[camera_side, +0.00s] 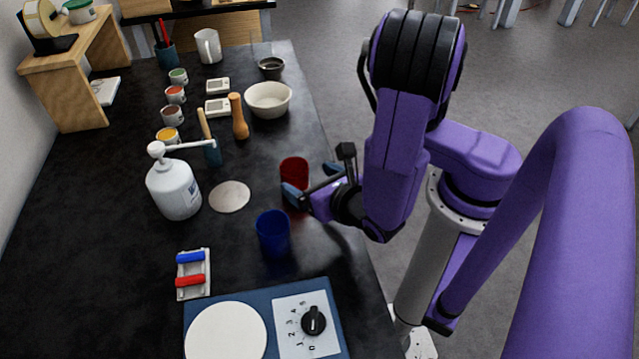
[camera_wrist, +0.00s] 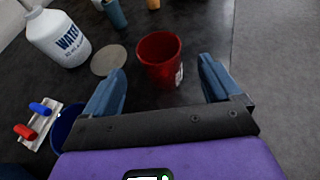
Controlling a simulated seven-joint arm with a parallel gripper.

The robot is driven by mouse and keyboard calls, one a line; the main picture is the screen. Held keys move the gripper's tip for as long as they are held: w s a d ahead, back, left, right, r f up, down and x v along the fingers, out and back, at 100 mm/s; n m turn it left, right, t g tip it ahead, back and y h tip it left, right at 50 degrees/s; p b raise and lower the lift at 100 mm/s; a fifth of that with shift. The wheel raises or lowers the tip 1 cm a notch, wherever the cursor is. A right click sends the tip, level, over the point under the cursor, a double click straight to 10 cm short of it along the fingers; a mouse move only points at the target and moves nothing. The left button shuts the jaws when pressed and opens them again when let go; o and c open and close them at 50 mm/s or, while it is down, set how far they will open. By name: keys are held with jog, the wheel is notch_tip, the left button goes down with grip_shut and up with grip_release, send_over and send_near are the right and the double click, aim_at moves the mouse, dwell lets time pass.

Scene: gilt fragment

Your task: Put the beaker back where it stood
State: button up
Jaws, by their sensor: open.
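A red beaker (camera_side: 294,172) stands upright on the black bench near its right edge; in the wrist view the red beaker (camera_wrist: 160,58) shows a small white label on its side. A blue beaker (camera_side: 273,234) stands nearer the hotplate; only part of the blue beaker (camera_wrist: 66,126) shows in the wrist view. My gripper (camera_side: 310,181) is open at the red beaker, from the bench's right side. In the wrist view the red beaker appears between the spread fingers, with gaps on both sides. A pale round disc (camera_side: 230,196) lies bare on the bench, left of the red beaker.
A white WATER pump bottle (camera_side: 174,188) stands left of the disc. A hotplate (camera_side: 262,325) and a rack with blue and red pieces (camera_side: 193,275) are at the front. A bowl (camera_side: 268,99), pestle (camera_side: 238,117) and several small jars stand farther back.

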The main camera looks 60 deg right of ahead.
jog(key=s+d+r+m+g+y, duration=0.5)
jog(key=s+r+m+g, duration=0.5)
jog(key=m, duration=0.8)
jog(key=shift+s+d+r+m+g, duration=0.2)
jog(key=shift+d+r+m+g, duration=0.25)
jog(key=shift+r+g, duration=0.5)
